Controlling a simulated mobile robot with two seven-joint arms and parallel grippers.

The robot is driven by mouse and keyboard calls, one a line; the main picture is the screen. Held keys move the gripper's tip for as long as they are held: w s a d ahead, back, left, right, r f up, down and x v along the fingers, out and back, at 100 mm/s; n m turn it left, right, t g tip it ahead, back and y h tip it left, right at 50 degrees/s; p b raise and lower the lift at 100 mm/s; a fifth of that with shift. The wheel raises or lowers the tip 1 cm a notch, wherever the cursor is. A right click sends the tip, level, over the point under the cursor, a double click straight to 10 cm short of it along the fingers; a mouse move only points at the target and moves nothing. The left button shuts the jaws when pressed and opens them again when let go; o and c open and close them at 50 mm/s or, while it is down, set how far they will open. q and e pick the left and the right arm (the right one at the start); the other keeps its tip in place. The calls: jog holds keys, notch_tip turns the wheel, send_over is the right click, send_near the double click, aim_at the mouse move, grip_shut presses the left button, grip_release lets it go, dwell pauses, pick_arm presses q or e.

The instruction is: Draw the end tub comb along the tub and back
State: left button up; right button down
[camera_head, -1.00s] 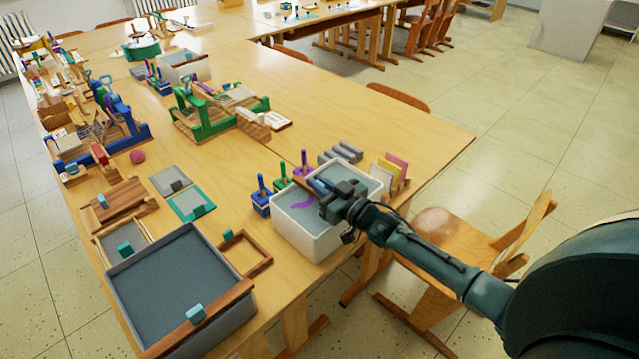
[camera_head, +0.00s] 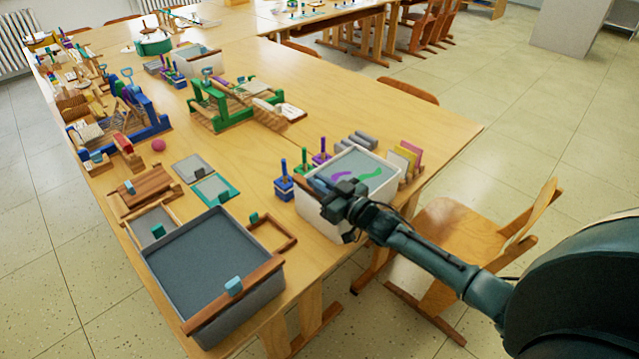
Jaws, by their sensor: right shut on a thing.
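The tub (camera_head: 320,219), white with a grey surface, stands at the table's near right edge. A purple streak (camera_head: 340,177) and a green streak (camera_head: 371,174) lie on its surface. My right gripper (camera_head: 331,190) is over the tub's left end, shut on the comb. Part of the comb (camera_head: 315,186) shows as a brown bar beside the gripper; the gripper hides the rest, and I cannot see whether its teeth touch the surface. My left gripper is not in view.
A large grey tub (camera_head: 205,262) with its own wooden comb (camera_head: 232,292) stands at the left. Blue, green and purple handled blocks (camera_head: 284,186) stand close behind the white tub. Upright coloured cards (camera_head: 410,155) are at its right. A wooden chair (camera_head: 458,232) stands below my forearm.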

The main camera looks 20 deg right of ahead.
jog(key=c, duration=1.4)
grip_release()
jog(key=shift+s+a, duration=0.1)
jog(key=shift+a, duration=0.15)
jog(key=shift+c, duration=0.2)
jog(key=v, duration=1.3)
jog(key=shift+s, duration=0.1)
jog(key=s+a+f+g+h, duration=0.1)
jog(key=s+a+f+g, duration=0.2)
jog(key=s+a+f, duration=0.2)
jog(key=s+a+f+m+g+h, duration=0.1)
jog(key=s+a+f+g, duration=0.2)
jog(key=s+a, duration=0.8)
jog(key=shift+s+f+h, duration=0.35)
jog(key=shift+f+h, duration=0.05)
jog(key=shift+f, duration=0.55)
